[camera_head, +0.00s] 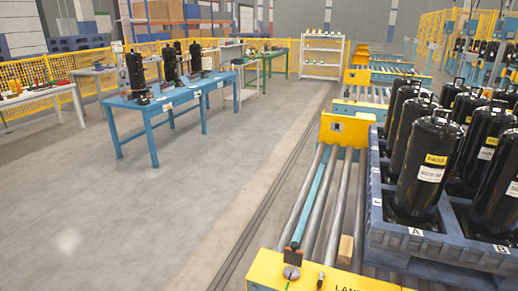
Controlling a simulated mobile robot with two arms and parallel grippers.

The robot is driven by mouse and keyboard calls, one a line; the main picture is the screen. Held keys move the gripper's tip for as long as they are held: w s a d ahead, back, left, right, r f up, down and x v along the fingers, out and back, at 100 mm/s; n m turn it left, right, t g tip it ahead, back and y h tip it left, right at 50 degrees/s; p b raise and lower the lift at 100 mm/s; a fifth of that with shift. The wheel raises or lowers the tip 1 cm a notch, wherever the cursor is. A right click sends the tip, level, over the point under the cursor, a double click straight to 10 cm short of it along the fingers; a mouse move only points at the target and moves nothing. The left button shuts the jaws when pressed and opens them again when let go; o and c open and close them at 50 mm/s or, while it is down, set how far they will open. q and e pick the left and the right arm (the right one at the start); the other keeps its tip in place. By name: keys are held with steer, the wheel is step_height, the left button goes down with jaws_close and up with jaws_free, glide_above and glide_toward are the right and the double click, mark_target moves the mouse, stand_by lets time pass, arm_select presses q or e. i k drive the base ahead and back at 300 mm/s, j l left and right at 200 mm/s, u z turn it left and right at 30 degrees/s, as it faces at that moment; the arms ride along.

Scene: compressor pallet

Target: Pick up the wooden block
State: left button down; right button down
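The wooden block (345,249) is a small tan block standing upright at the near end of the roller conveyor (326,205). It is between the rollers' yellow end plate and the blue-grey pallet, close to the pallet's left side. Its lower part is partly hidden by the yellow end plate (268,268). Neither of my grippers shows in the head view.
The blue-grey pallet (395,238) at right holds several tall black compressors (425,165). A blue table (160,105) with black units stands at left. A white shelf (321,56) is at the back. The grey floor (210,170) between table and conveyor is clear.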

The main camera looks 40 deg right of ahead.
mark_target(345, 254)
steer(key=z, duration=2)
